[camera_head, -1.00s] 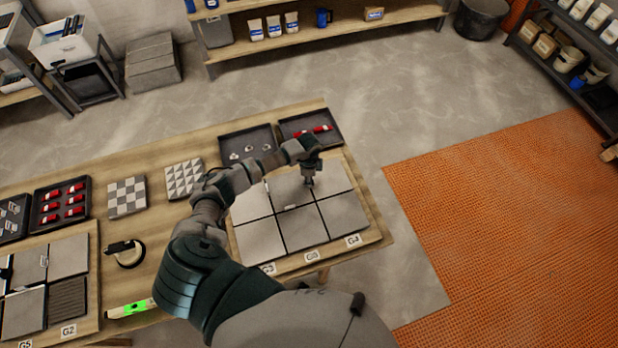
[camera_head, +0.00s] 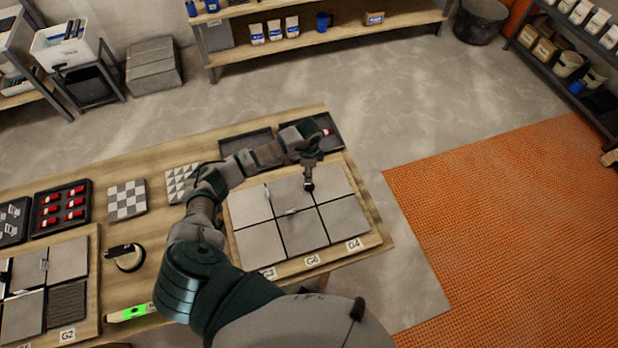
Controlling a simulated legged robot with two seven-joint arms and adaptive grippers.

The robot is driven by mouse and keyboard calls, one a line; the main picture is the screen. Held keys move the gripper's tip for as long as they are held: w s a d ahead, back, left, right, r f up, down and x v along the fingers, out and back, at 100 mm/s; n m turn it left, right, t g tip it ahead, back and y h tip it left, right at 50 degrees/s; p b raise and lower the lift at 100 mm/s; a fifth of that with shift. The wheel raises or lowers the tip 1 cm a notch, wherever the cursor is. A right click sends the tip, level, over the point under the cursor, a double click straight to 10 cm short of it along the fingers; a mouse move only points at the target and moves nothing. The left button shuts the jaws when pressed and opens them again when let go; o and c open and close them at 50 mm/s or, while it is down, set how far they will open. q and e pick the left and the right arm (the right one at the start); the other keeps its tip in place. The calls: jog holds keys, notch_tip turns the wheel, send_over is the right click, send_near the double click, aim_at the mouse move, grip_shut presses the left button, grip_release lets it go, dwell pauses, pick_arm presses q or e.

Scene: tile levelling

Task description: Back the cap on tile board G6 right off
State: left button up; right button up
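The tile board (camera_head: 377,240) holds two rows of light grey tiles. Its front-edge labels include G6 (camera_head: 312,260) in the middle and G4 (camera_head: 353,245) at the right. A pale clip (camera_head: 291,212) shows near the middle seam and another (camera_head: 267,190) at the upper left seam. My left gripper (camera_head: 308,187) points down at the seam between the upper middle and upper right tiles. Its fingers are too small to read, and any cap there is hidden by them. My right gripper is out of view.
Two dark trays stand behind the board; the right one (camera_head: 335,147) has a red cap (camera_head: 327,131), partly behind my arm. Patterned tiles (camera_head: 127,199), a tray of red caps (camera_head: 37,222) and another tile board (camera_head: 92,290) lie left. A green-lit level (camera_head: 130,312) is at the front edge.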

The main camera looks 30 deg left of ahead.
pick_arm(q)
notch_tip(320, 180, up, 4)
jog(key=shift+a, duration=0.1)
dwell(0.6)
